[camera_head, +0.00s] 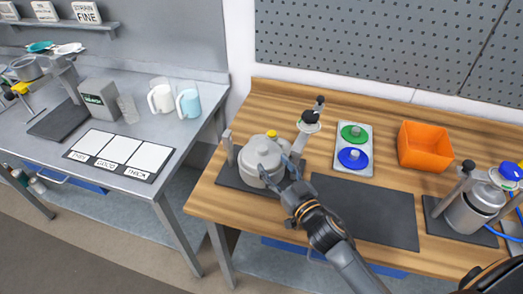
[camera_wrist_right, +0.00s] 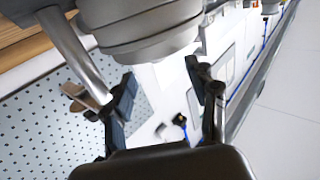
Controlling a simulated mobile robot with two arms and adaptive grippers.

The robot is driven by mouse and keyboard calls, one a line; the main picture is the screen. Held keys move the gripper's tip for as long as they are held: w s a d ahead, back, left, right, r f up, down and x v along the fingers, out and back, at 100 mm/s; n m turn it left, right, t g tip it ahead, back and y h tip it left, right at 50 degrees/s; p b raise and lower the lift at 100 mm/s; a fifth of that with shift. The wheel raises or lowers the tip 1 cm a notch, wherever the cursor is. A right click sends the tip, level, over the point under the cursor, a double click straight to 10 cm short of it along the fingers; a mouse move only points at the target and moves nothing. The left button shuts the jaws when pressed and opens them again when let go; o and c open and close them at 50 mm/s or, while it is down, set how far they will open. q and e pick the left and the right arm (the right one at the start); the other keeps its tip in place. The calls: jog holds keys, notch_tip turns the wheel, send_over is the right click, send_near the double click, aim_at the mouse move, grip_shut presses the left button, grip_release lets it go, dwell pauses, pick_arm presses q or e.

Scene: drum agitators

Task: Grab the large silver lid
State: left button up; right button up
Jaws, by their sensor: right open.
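The large silver lid (camera_head: 262,152) sits on a silver vessel on a dark mat at the left of the wooden bench, in the head view. My right gripper (camera_head: 281,173) reaches in from the lower right, close against the front right side of the lid and vessel. In the right wrist view, my right gripper (camera_wrist_right: 160,88) is open with nothing between its fingers. The silver round body (camera_wrist_right: 145,28) fills the top of that view, just beyond the fingertips. Whether a finger touches it I cannot tell. My left gripper is not in view.
Metal posts and a black-topped stand (camera_head: 310,117) rise around the vessel. A tray with green and blue discs (camera_head: 353,150), an empty dark mat (camera_head: 370,210), an orange bin (camera_head: 424,147) and another silver vessel (camera_head: 472,212) are to the right.

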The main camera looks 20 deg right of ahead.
aim_at(265, 152)
jog(key=w, duration=0.2)
jog(key=shift+w+a+r+p, duration=0.1)
jog(key=shift+w+r+p, duration=0.05)
jog(key=shift+w+p, duration=0.2)
jog(key=shift+w+a, duration=0.25)
jog(key=shift+w, duration=0.95)
jog(key=shift+w+a+f+p, duration=0.15)
jog(key=shift+w+f+p, duration=0.15)
jog(key=shift+w, duration=0.35)
jog(key=shift+s+r, duration=0.1)
jog(key=shift+s, duration=0.05)
jog(key=shift+c, duration=1.2)
grip_shut()
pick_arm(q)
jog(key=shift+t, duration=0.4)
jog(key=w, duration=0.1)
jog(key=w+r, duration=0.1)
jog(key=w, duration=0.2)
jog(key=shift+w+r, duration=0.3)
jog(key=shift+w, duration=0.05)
pick_arm(e)
jog(key=shift+r, duration=0.15)
